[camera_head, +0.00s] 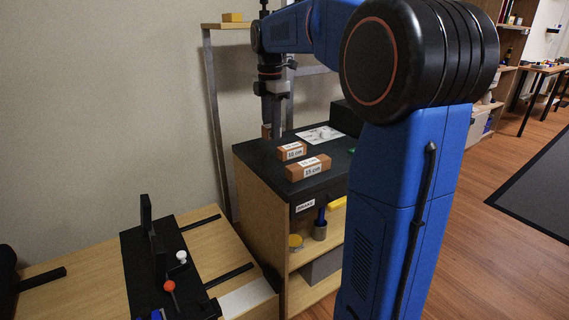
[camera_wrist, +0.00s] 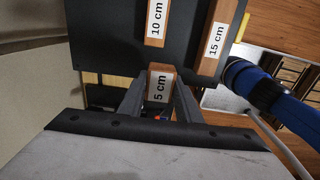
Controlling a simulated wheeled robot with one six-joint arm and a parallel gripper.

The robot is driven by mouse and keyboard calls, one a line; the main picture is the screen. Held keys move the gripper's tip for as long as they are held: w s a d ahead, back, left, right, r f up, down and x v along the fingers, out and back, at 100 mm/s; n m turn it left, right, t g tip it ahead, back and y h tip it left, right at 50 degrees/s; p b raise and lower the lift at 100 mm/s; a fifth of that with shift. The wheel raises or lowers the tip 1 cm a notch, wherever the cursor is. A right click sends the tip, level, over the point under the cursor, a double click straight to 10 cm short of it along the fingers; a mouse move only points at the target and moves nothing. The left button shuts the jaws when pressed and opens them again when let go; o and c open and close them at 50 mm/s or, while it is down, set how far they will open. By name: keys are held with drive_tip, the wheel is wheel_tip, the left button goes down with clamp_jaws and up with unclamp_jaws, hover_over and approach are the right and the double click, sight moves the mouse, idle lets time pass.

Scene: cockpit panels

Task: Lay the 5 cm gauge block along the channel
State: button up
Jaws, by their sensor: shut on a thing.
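My gripper (camera_head: 272,128) is above the back left of the black-topped cabinet in the head view, pointing down. In the wrist view my gripper (camera_wrist: 160,97) is shut on the orange-brown 5 cm gauge block (camera_wrist: 160,86), with its white label facing the camera. In the head view only a small brown part of this block (camera_head: 266,131) shows beside the fingers. A black fixture (camera_head: 138,269) with upright black plates, a white knob and a red ball stands on the wooden bench at lower left. I cannot make out the channel clearly.
The 10 cm block (camera_head: 291,151) and 15 cm block (camera_head: 308,168) lie on the black cabinet top (camera_head: 262,158), right of my gripper. A white sheet (camera_head: 320,134) lies behind them. A wooden shelf (camera_head: 226,25) on metal posts stands behind. Black rails cross the bench.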

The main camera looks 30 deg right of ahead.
sight(272, 166)
wheel_tip(272, 166, down, 10)
drive_tip(key=shift+r, duration=0.15)
idle(0.4)
drive_tip(key=o, duration=1.1)
drive_tip(key=shift+c, duration=0.2)
wheel_tip(272, 166, up, 12)
drive_tip(key=shift+s+r, duration=0.1)
